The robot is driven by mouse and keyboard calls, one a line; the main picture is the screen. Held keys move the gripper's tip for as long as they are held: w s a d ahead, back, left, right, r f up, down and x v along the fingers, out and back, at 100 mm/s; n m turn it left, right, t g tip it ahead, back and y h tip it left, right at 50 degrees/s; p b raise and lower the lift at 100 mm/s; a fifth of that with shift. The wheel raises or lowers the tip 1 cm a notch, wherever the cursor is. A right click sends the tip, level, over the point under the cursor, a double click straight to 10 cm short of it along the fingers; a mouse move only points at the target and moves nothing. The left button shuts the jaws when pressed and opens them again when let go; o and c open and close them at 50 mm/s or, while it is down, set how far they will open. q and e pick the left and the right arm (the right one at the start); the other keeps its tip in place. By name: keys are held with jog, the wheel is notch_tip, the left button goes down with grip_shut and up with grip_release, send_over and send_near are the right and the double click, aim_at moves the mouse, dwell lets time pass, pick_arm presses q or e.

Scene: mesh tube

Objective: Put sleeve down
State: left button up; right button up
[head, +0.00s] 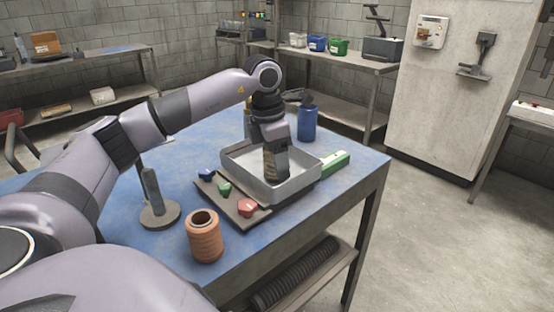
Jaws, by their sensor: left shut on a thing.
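My left gripper (274,150) points down over the grey metal tray (238,171) on the blue table. It is shut on a dark grey-brown piece, which I take to be the sleeve (276,167). Most of the sleeve is hidden by the gripper, and its lower end is inside the tray outline. I cannot tell whether it touches the tray floor. My right gripper is not in view.
A board with blue, green and red pieces (247,208) lies in front of the tray. The table's right edge is close.

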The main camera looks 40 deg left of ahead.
pick_arm(q)
jog(key=shift+f, duration=0.1)
jog(key=o, duration=1.1)
jog(key=r, duration=0.4)
jog(key=s+r, duration=0.1)
jog(key=r, duration=0.7)
jog(key=shift+s+a+r+p, duration=0.1)
jog(key=shift+s+a+p, duration=0.2)
jog(key=shift+a, duration=0.1)
